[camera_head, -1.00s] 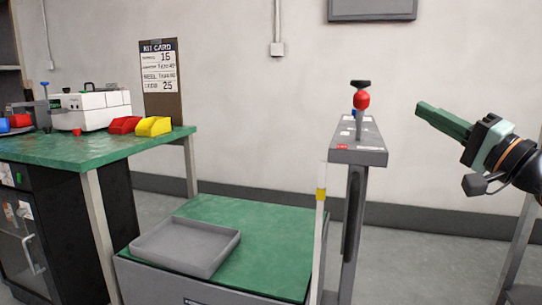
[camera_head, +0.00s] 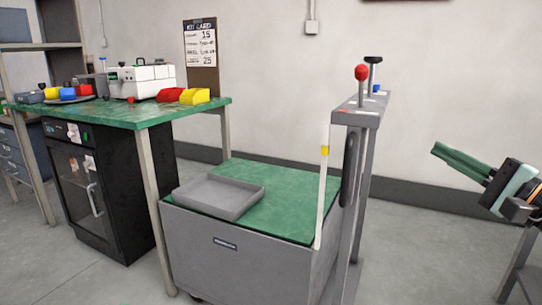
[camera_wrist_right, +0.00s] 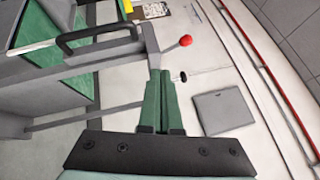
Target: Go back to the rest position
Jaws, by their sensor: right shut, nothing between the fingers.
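My right gripper (camera_head: 463,162) shows at the right of the head view. Its green fingers lie together with nothing between them, and they point left and slightly up, in free air to the right of the grey post with the red knob. In the right wrist view the shut green fingers (camera_wrist_right: 162,103) point up the picture, with the red knob (camera_wrist_right: 185,40) beyond their tips. My left gripper is in neither view now.
A grey post (camera_head: 358,115) with a red knob stands beside a green-topped cabinet (camera_head: 290,195) bearing an empty grey tray (camera_head: 218,195). A green workbench (camera_head: 130,112) holds bins and a white device at left.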

